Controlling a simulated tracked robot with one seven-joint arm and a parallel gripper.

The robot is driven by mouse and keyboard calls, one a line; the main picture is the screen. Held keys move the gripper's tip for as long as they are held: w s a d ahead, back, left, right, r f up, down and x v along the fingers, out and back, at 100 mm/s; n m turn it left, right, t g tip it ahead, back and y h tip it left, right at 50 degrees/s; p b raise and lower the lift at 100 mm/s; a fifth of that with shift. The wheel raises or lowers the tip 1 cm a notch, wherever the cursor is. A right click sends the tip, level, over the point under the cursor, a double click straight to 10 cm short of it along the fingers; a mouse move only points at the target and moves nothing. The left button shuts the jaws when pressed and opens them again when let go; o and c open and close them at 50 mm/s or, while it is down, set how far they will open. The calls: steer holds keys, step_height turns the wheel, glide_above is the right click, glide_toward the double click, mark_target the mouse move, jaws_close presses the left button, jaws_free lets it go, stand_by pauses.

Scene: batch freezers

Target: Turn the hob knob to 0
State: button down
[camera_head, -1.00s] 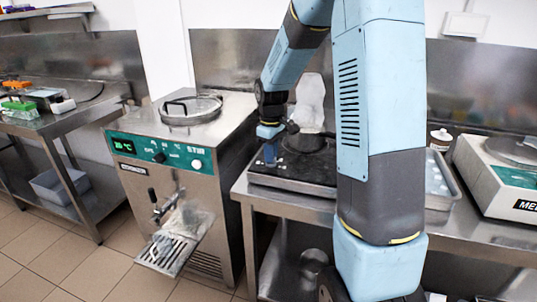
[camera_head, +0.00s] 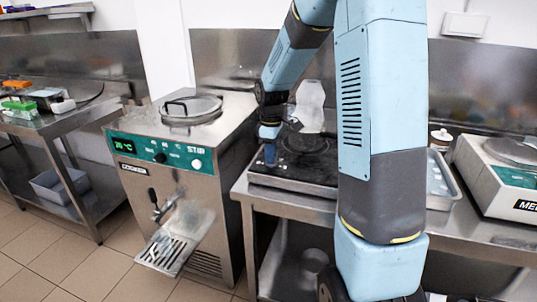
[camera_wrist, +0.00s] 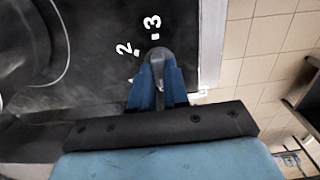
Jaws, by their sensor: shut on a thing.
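The black hob (camera_head: 300,170) sits on the steel table right of the batch freezer, partly hidden by my arm. In the wrist view, the hob's dark top (camera_wrist: 90,60) shows the white marks 2 and 3 near the grey, round hob knob (camera_wrist: 158,55). My gripper (camera_wrist: 160,75) is shut on the knob, with its two blue fingers on either side of it. The knob's pointer and the 0 mark cannot be made out. In the head view, my gripper (camera_head: 270,155) is at the hob's front left corner.
A batch freezer (camera_head: 180,150) with a green panel and a lidded top stands left of the hob. A clear bag-like object (camera_head: 309,105) stands behind the hob. A steel tray (camera_head: 445,183) and a scale (camera_head: 505,170) are at the right.

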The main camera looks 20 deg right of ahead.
steer(key=c, duration=1.1)
jaws_free()
steer(key=shift+w+d, duration=0.1)
step_height(320, 180, up, 14)
steer(key=shift+f, duration=0.15)
